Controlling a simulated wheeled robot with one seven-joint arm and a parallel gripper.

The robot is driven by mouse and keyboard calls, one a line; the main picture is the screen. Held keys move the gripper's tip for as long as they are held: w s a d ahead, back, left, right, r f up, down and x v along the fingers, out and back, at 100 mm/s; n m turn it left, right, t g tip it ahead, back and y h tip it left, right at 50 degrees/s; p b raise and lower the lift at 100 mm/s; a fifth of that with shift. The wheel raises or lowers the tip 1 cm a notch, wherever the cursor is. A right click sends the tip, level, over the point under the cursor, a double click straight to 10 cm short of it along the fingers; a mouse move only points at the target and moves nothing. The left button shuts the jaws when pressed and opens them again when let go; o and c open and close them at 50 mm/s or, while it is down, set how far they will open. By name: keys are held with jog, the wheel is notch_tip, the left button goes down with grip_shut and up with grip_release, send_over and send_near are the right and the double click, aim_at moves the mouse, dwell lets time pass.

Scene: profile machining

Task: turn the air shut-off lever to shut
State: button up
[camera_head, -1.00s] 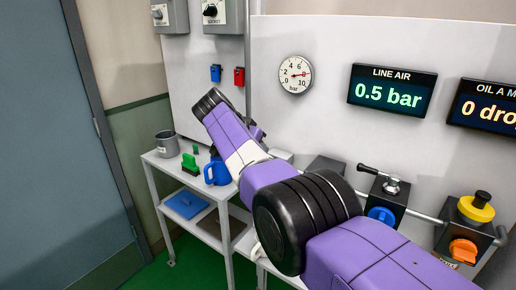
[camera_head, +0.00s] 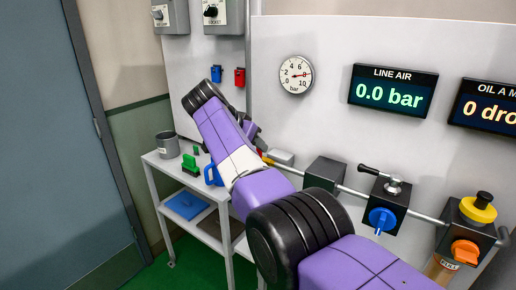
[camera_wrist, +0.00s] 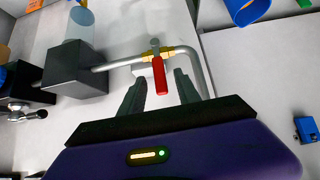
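The air shut-off lever (camera_wrist: 160,76) is a red handle on a brass valve (camera_wrist: 152,56) in a grey pipe. In the wrist view the lever points across the pipe, toward my gripper. My gripper (camera_wrist: 160,80) is open, with one dark finger on each side of the lever and a gap to both. In the head view the red lever (camera_head: 260,151) and brass fitting (camera_head: 267,160) show just past my arm, which hides most of my gripper. The line air display (camera_head: 391,93) reads 0.0 bar.
Along the pipe are a dark block (camera_head: 325,173), a box with a blue knob (camera_head: 382,218) and a box with a yellow-collared button (camera_head: 478,207). A shelf at left holds a grey cup (camera_head: 167,144) and a blue jug (camera_head: 213,174). A round gauge (camera_head: 296,75) hangs above.

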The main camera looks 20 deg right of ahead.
jog(key=v, duration=0.4)
jog(key=shift+s+a+r+b, duration=0.1)
jog(key=shift+b, duration=0.2)
